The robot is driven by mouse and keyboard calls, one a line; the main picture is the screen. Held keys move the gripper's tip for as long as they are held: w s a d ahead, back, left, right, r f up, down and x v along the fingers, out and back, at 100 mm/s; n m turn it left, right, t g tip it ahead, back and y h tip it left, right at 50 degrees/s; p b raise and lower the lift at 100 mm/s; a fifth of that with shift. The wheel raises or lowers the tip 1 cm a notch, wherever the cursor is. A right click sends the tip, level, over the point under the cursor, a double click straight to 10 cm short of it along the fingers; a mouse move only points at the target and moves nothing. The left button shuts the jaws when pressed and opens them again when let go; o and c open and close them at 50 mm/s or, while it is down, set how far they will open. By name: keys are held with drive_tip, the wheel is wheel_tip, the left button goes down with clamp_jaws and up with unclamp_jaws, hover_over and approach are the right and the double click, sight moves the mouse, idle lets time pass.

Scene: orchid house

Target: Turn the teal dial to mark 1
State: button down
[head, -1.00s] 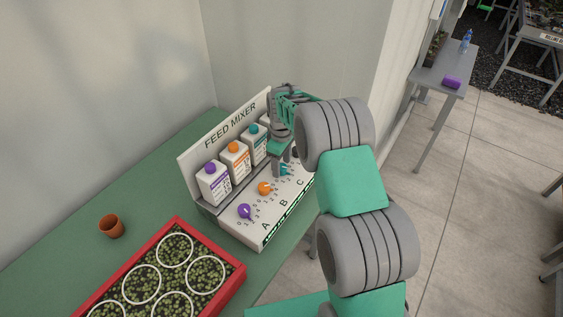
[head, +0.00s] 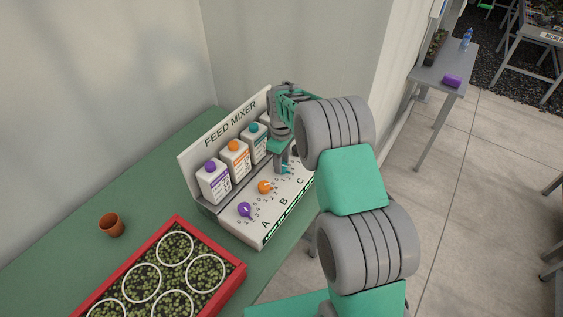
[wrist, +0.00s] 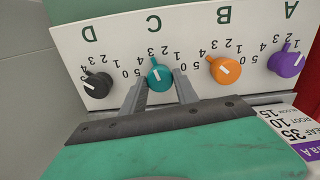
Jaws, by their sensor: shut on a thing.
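The teal dial (wrist: 160,77) sits under the letter C on the white panel, between the orange and black dials. My gripper (wrist: 160,90) is shut on the teal dial, one finger on each side. In the head view my gripper (head: 283,168) reaches down to the panel and the teal dial (head: 285,169) is mostly hidden by it.
The feed mixer (head: 231,124) stands on a green bench (head: 60,258) against the wall. The orange dial (wrist: 225,70), purple dial (wrist: 287,64) and black dial (wrist: 97,85) are close by. Bottles stand behind the dials. A red tray (head: 232,287) and a brown pot (head: 111,225) lie left.

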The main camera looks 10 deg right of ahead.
drive_tip(key=shift+m, duration=0.3)
drive_tip(key=shift+f+m+b, duration=0.15)
drive_tip(key=shift+m+b, duration=0.7)
drive_tip(key=shift+m, duration=0.05)
drive_tip(key=m+b, duration=0.1)
drive_tip(key=m, duration=0.2)
drive_tip(key=shift+b, duration=0.4)
drive_tip(key=m+b, duration=0.1)
drive_tip(key=m, duration=0.2)
drive_tip(key=shift+m, duration=0.4)
drive_tip(key=shift+m+b, duration=0.5)
drive_tip(key=shift+m, duration=1.1)
drive_tip(key=c, duration=0.9)
unclamp_jaws()
